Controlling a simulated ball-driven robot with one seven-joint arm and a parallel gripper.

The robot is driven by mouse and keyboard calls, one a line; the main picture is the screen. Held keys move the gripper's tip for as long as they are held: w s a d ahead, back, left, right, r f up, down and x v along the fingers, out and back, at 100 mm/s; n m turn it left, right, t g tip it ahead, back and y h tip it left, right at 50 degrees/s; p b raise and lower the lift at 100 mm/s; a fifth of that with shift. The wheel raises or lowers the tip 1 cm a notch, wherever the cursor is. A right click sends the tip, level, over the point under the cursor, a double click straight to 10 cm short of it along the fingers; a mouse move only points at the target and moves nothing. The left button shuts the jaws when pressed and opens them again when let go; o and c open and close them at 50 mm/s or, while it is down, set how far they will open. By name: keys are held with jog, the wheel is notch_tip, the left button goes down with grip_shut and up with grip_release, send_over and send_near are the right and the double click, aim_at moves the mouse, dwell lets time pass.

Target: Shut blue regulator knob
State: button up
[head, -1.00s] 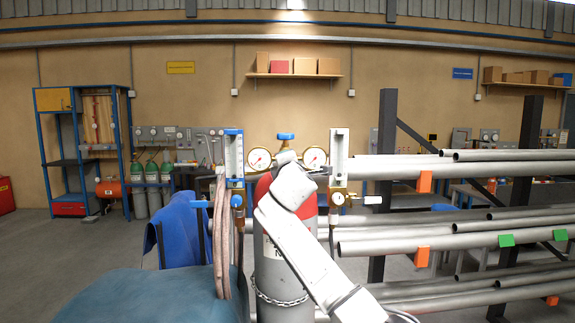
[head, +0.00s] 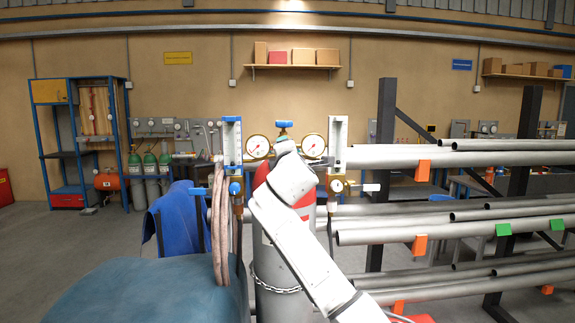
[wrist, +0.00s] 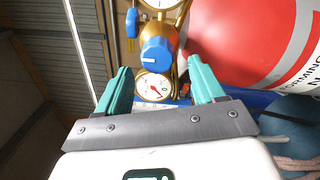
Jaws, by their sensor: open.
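The blue regulator knob (head: 284,124) sits on top of the brass regulator, between two round gauges, above the red-topped gas cylinder (head: 304,212). In the wrist view the blue knob (wrist: 157,55), with a white line on its face, shows just beyond and between my fingertips. My gripper (wrist: 160,80) is open, its two teal fingers spread with nothing between them. The knob appears apart from both fingers.
A pressure gauge (wrist: 153,87) shows between my fingers, below the knob. A second blue knob (wrist: 131,22) is at upper left there. In the head view a flowmeter (head: 337,142) stands right of the regulator. A rack of steel pipes (head: 440,158) fills the right side.

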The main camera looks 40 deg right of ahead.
jog(key=b+v, duration=0.1)
jog(key=v, duration=0.5)
jog(key=shift+s+a+f+b, duration=0.15)
jog(key=shift+s+a+b, duration=0.15)
jog(key=shift+b, duration=0.1)
jog(key=s+a+f+m+g+y, duration=0.2)
jog(key=s+a+f+m, duration=0.15)
jog(key=f, duration=0.95)
jog(key=s+a+f+m+g+y+b, duration=0.15)
jog(key=s+a+f, duration=0.3)
jog(key=f, duration=0.85)
jog(key=s+a+f+m+g+y, duration=0.3)
jog(key=s+f, duration=0.2)
jog(key=f, duration=0.8)
jog(key=s+a+f+m+g+y, duration=0.1)
jog(key=s+a+f+m+g, duration=0.1)
jog(key=s+f, duration=0.6)
jog(key=s+a+f+m+g+y, duration=0.25)
jog(key=s+f, duration=0.35)
jog(key=s, duration=0.4)
jog(key=s+a+f+m+g, duration=0.1)
jog(key=s+f, duration=0.4)
jog(key=s, duration=1.1)
jog(key=shift+m+g+b, duration=0.3)
jog(key=shift+m+g, duration=0.55)
jog(key=shift+g, duration=0.25)
jog(key=shift+o, duration=0.4)
jog(key=shift+w+a, duration=0.1)
